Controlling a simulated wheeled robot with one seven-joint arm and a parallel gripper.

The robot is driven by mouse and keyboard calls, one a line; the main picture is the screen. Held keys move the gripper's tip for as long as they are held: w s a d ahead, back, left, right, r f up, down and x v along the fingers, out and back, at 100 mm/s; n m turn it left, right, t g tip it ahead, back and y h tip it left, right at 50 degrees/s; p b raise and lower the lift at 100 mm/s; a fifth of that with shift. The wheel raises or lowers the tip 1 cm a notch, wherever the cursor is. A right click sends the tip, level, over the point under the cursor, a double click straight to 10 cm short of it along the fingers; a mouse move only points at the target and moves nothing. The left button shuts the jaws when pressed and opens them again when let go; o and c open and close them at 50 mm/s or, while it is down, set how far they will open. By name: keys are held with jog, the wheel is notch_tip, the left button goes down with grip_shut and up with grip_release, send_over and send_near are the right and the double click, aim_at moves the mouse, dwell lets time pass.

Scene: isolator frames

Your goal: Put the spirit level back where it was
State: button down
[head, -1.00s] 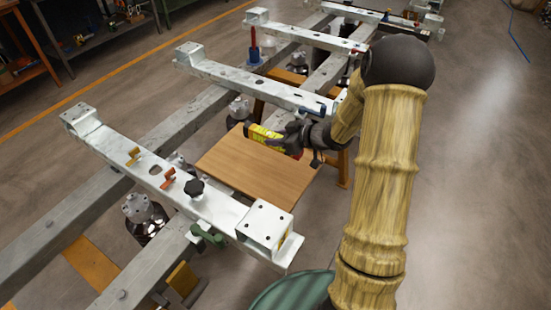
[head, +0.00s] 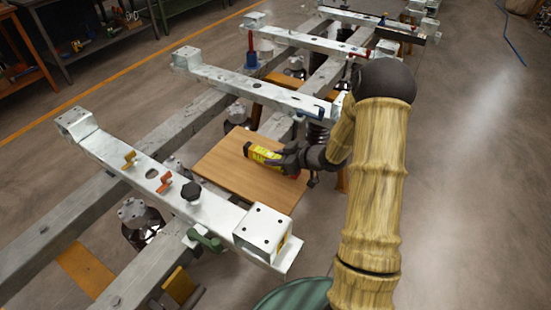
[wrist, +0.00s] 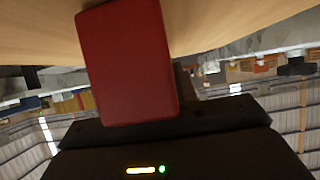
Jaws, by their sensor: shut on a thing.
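The spirit level (head: 262,153) has a yellow body with dark markings in the head view. My gripper (head: 281,158) is shut on it from the right, over the far right part of a brown wooden board (head: 232,172). The fingers hide part of it. In the wrist view a red block-like piece (wrist: 130,60), probably an end of the level, stands out from the dark gripper body in front of the wood. I cannot tell whether the level touches the board.
A pale metal crossbeam (head: 140,172) with small clamps and a black knob (head: 191,191) lies on the near side of the board. Another crossbeam (head: 250,86) lies beyond it. Long grey rails run below. The board's left part is bare. Open floor (head: 470,180) lies to the right.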

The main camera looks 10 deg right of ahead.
jog(key=shift+a, duration=0.15)
jog(key=c, duration=1.1)
grip_release()
jog(key=shift+f, duration=0.1)
jog(key=shift+s+d+r, duration=0.2)
jog(key=shift+d+r, duration=0.2)
jog(key=p+v, duration=0.1)
jog(key=v, duration=1)
jog(key=shift+s+f+p, duration=0.1)
jog(key=shift+p, duration=0.2)
